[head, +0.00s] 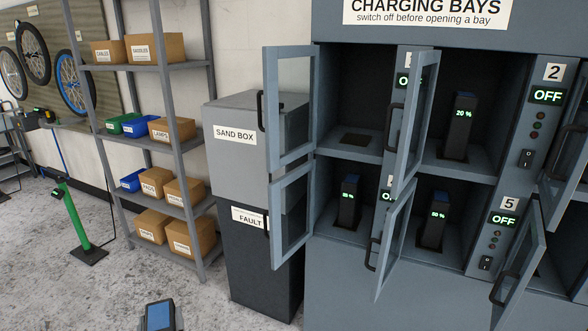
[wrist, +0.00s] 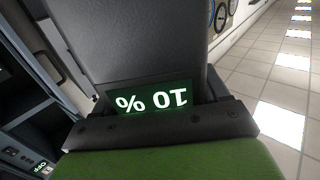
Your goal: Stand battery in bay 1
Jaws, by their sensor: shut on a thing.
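A dark battery (wrist: 130,45) with a green-lit "10 %" display, upside down in the wrist view, fills much of that view. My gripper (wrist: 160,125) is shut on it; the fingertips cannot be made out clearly.
A battery showing 20 % (head: 460,127) stands in bay 2. Batteries also stand in the lower left bay (head: 349,203) and lower middle bay (head: 432,226), whose doors are open. A sand box (head: 235,150) above a fault box (head: 250,250) adjoins the cabinet. Open floor lies at the left front.

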